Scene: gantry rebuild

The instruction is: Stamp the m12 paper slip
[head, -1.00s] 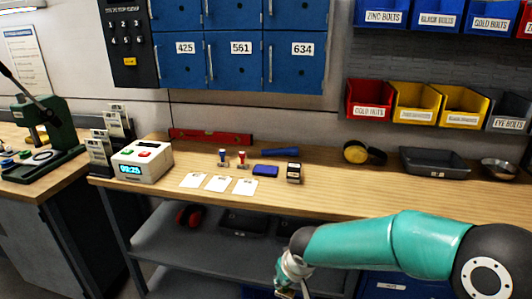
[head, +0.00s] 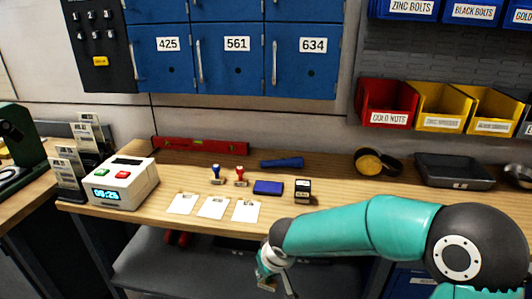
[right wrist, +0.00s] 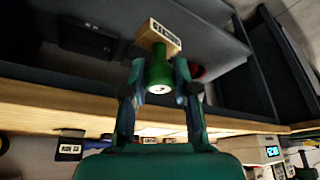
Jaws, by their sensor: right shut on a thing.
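Three white paper slips lie in a row on the wooden bench: left (head: 182,203), middle (head: 213,207) and right (head: 246,211). Their print is too small to tell which is m12. My right gripper (head: 270,283) is low in front of the bench edge. In the right wrist view it (right wrist: 158,88) is shut on a green-handled stamp (right wrist: 158,66) with a labelled wooden block. A blue stamp (head: 217,175) and a red stamp (head: 240,176) stand behind the slips. A blue ink pad (head: 268,188) lies right of them. My left gripper is not in view.
A white time clock (head: 123,183) stands left of the slips. A small black labelled block (head: 303,190) stands right of the pad. A red level (head: 200,145) and a blue tool (head: 282,163) lie behind. A shelf (head: 190,262) is below the bench top.

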